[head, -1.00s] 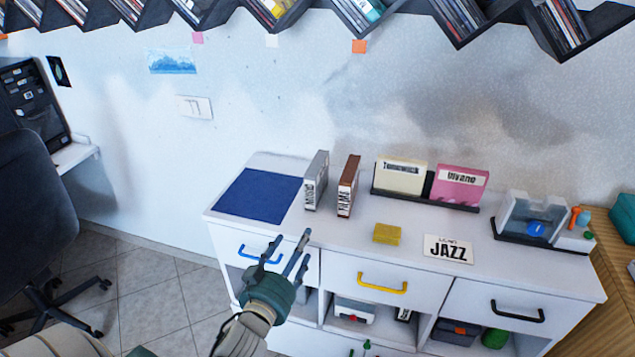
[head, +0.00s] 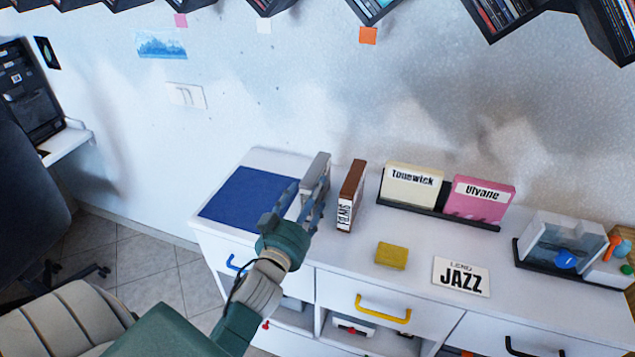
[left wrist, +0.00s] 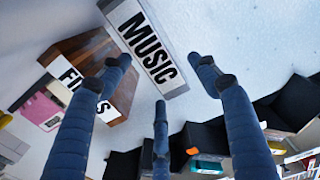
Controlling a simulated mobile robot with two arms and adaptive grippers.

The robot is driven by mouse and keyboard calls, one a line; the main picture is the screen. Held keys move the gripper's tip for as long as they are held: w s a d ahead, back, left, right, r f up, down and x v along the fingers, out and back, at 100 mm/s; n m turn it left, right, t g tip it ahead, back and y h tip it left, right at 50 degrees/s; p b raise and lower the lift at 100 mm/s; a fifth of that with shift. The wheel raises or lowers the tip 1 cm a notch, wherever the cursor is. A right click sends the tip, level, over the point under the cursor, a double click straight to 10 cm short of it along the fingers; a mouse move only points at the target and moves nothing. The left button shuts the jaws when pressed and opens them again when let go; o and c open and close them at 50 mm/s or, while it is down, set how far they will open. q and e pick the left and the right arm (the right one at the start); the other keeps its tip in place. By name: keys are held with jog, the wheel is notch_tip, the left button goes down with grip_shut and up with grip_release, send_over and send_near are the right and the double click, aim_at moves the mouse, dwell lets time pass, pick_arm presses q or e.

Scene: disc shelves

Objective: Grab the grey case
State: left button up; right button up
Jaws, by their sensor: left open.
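The grey case (head: 318,168) stands upright on the white cabinet, beside the blue mat. In the left wrist view the grey case (left wrist: 146,44) shows its white label reading MUSIC. My left gripper (head: 298,200) is open in front of the grey case and hides its lower part in the head view. In the left wrist view its fingers (left wrist: 162,78) are spread, with the MUSIC label between and beyond the tips. I cannot tell whether any finger touches the case. My right gripper is not in view.
A brown case (head: 354,185) labelled FILMS stands close to the right of the grey case. The blue mat (head: 243,195) lies bare at left. A black rack holds a cream case (head: 412,185) and a pink case (head: 478,200). A yellow block (head: 391,256) and JAZZ card (head: 461,277) lie in front.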

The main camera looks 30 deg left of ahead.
pick_arm(q)
jog(key=shift+x, duration=0.95)
jog(key=shift+w+a, duration=0.1)
jog(key=shift+w, duration=0.25)
jog(key=x, duration=0.2)
jog(key=p+x, duration=0.1)
jog(key=x, duration=0.1)
jog(key=shift+w+a+f, duration=0.15)
jog(key=shift+f, duration=0.1)
jog(key=shift+w, duration=0.25)
jog(key=shift+s, duration=0.1)
jog(key=shift+c, duration=1)
jog(key=c, duration=1.2)
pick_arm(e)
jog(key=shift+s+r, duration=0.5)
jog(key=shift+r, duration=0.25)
